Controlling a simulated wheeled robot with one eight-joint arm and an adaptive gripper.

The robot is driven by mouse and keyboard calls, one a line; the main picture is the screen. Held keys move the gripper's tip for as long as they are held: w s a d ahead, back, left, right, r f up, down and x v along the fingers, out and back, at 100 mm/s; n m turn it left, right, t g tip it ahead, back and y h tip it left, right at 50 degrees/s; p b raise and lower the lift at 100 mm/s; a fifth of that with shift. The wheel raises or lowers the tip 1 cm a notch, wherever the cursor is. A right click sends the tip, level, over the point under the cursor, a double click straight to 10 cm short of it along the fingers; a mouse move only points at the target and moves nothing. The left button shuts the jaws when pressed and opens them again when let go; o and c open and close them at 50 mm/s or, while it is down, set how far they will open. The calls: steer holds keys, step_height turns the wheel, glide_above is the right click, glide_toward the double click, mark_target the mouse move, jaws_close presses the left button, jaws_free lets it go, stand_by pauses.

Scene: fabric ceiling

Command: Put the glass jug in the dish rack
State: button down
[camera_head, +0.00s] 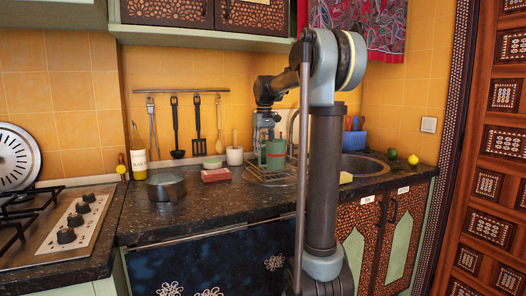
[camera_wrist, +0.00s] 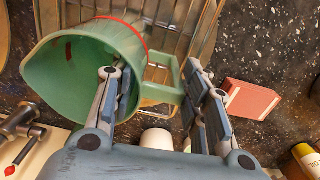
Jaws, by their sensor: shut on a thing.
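The glass jug is green and translucent with a red band; in the head view the jug (camera_head: 274,154) is at the wire dish rack (camera_head: 262,178) beside the sink. In the wrist view the jug (camera_wrist: 62,82) fills the upper left, its open mouth towards the camera. My gripper (camera_wrist: 150,88) is shut on it, one finger at the mouth and the other beyond the handle. In the head view my gripper (camera_head: 267,128) is above the jug. The rack's wires (camera_wrist: 175,38) show behind the jug. I cannot tell whether the jug's base touches the rack.
A red box (camera_head: 216,174) and a white cup (camera_head: 234,156) stand left of the rack. A dark pot (camera_head: 166,187) is farther left. The sink (camera_head: 360,166) and a yellow sponge (camera_head: 346,178) are to the right. Utensils hang behind.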

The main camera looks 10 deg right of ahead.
steer(key=c, duration=0.9)
jaws_free()
steer(key=shift+r, duration=0.1)
step_height(320, 180, up, 12)
steer(key=shift+s+f, duration=0.1)
